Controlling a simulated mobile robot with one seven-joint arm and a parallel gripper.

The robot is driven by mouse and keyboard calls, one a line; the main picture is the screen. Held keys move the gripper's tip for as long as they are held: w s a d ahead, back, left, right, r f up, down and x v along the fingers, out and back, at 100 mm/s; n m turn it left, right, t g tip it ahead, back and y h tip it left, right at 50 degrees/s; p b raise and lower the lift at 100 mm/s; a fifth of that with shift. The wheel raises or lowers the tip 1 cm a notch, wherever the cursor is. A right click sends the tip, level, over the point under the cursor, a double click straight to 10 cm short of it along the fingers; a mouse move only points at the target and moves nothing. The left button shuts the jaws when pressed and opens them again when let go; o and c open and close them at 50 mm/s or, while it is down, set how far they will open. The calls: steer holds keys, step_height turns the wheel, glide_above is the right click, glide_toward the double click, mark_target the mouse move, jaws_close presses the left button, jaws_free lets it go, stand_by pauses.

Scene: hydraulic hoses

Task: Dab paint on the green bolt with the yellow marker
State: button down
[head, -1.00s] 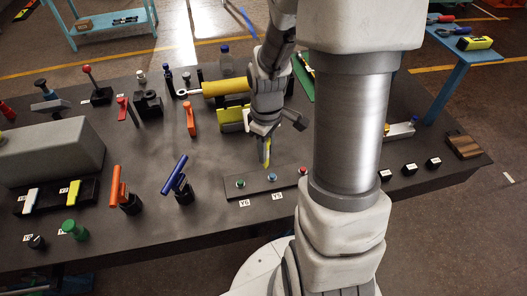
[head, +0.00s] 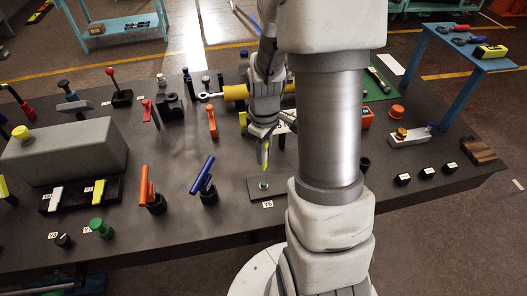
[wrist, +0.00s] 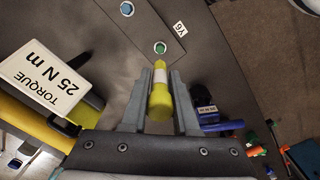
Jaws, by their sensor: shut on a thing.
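My gripper (head: 264,138) is shut on the yellow marker (head: 264,157), which points down. In the wrist view the marker (wrist: 160,98) sits between the two grey fingers (wrist: 156,105), with a pale section toward its far end. The green bolt (head: 263,184) stands on a dark plate (head: 280,189) just below the marker in the head view. In the wrist view the green bolt (wrist: 160,47) lies just beyond the marker's far end. A small gap shows; the exact height above the bolt is unclear. A blue bolt (wrist: 127,9) is farther along the plate.
A Y6 label (head: 267,204) lies in front of the plate. A blue-handled lever (head: 203,176) and an orange-handled lever (head: 146,186) stand left. A torque sign (wrist: 42,75) is beside the gripper in the wrist view. My column hides the plate's right part in the head view.

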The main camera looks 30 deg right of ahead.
mark_target(264, 169)
steer(key=shift+f+b, duration=2.45)
steer(key=shift+f, duration=0.5)
steer(key=shift+f+b, duration=0.55)
steer(key=shift+f, duration=0.05)
steer(key=shift+r, duration=0.15)
steer(key=shift+r+p, duration=2.35)
steer(key=shift+r, duration=0.55)
